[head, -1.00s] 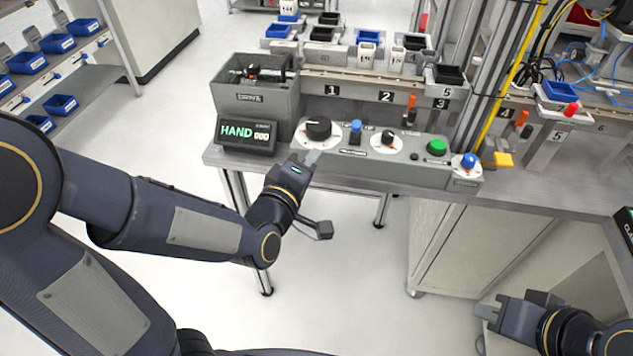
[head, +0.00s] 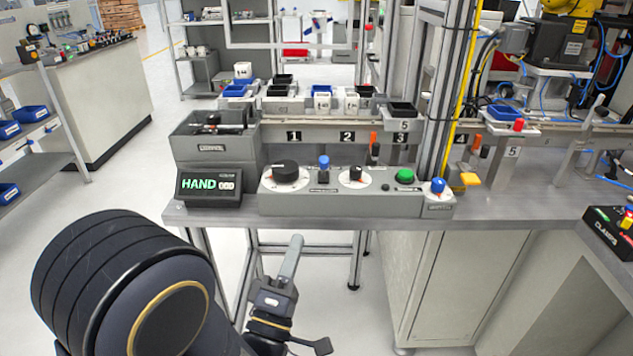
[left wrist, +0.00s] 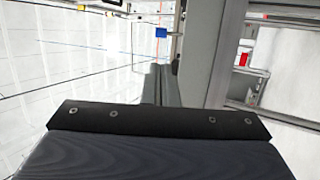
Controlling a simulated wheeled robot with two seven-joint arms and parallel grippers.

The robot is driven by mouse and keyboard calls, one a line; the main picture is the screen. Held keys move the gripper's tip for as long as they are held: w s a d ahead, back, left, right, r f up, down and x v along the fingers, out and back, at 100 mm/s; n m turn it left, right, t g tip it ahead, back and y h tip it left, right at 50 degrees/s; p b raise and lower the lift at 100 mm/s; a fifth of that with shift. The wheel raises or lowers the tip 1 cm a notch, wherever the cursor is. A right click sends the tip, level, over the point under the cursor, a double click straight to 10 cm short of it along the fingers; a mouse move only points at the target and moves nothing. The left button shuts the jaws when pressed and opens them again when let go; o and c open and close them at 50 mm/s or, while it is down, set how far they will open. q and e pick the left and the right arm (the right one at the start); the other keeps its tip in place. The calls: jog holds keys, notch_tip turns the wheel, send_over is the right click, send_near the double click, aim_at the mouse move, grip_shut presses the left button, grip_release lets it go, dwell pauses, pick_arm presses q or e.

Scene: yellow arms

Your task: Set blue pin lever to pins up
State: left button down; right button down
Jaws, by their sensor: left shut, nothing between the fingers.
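The blue-topped lever (head: 324,163) stands roughly upright on the grey control panel (head: 340,203), between a large black dial and a smaller one. My left gripper (head: 296,241) is shut and empty. Its fingers point up towards the bench, in front of and below the panel's front edge, apart from the lever. In the left wrist view the closed fingers (left wrist: 157,85) show past the dark gripper body. A small blue thing (left wrist: 161,32) shows beyond them; I cannot tell what it is. My right gripper is out of view.
The panel also holds a black dial (head: 285,173), a green button (head: 404,176) and a blue knob (head: 438,187). A display reading HAND (head: 209,186) stands at the left. The bench edge (head: 500,220) lies beyond my gripper; there is open floor in front.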

aim_at(322, 167)
pick_arm(q)
jog(key=p+x, duration=0.3)
jog(key=x, duration=1.1)
jog(key=shift+p, duration=0.3)
jog(key=shift+f, duration=0.1)
